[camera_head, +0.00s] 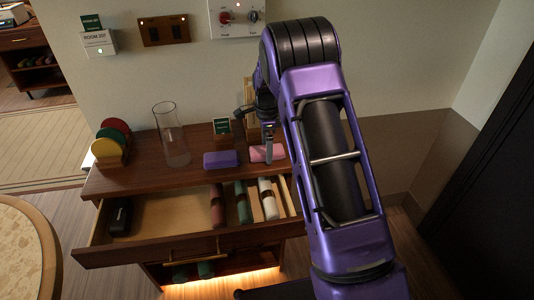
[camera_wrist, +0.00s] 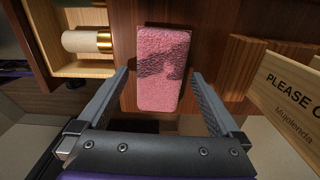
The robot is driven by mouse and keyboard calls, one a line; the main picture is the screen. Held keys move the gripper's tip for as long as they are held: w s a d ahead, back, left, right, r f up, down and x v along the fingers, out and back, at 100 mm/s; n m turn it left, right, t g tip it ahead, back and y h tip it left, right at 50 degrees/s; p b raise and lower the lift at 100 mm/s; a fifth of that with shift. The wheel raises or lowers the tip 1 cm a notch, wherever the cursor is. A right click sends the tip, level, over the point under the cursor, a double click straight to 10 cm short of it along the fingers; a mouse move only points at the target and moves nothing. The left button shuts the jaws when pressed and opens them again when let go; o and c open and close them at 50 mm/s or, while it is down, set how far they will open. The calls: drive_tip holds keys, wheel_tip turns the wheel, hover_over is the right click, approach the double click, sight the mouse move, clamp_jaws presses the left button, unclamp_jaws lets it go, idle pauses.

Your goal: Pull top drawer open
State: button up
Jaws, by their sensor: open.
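The top drawer (camera_head: 130,254) of the wooden cabinet stands open in the head view, its front pulled well out from the cabinet. Its inside shows, and a brass handle (camera_head: 197,247) is on its front. My gripper (camera_head: 268,150) is above the cabinet top, behind the drawer and away from the handle. Its jaws are open. In the wrist view, a pink patterned block or folded cloth (camera_wrist: 163,70) lies beyond and between the parted fingers (camera_wrist: 160,85); I cannot tell whether they touch it. The handle is not seen in the wrist view.
The drawer holds a dark case (camera_head: 120,216) and several rolled items, one white (camera_head: 267,198). On the cabinet top (camera_head: 140,167) are a glass vase (camera_head: 174,140), coloured discs in a holder (camera_head: 108,152) and a purple block (camera_head: 221,159). A round table (camera_head: 25,245) is at left.

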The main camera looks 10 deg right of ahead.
drive_tip(key=shift+r, duration=0.1)
drive_tip(key=c, duration=1.5)
